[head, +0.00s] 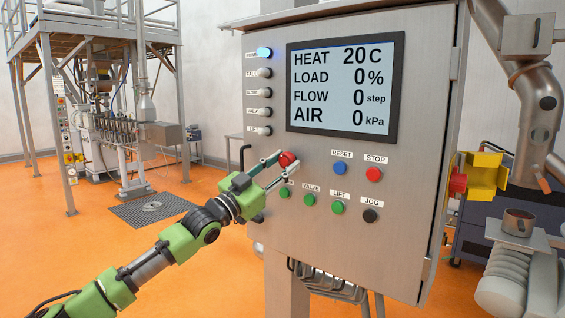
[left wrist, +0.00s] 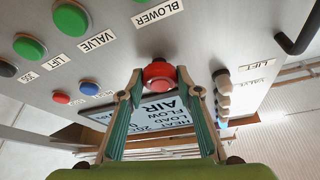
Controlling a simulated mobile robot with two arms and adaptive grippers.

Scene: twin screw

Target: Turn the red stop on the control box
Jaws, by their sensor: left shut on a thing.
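The steel control box (head: 330,215) fills the middle and right of the head view. A red mushroom-shaped stop (head: 288,158) sits on its front, below and left of the display. It also shows in the left wrist view (left wrist: 159,76), between my fingers. My left gripper (head: 276,163) reaches in from the lower left and is shut on this red stop, one finger on each side. Its fingers show in the left wrist view (left wrist: 159,73), where the panel lettering is upside down. My right gripper is not in view.
The display (head: 345,88) reads HEAT 20, other values 0. A blue RESET button (head: 340,168) and red STOP button (head: 374,174) lie to the right. Green buttons (head: 310,200) and a black JOG button (head: 370,215) sit below. A yellow bracket (head: 487,176) juts from the right side.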

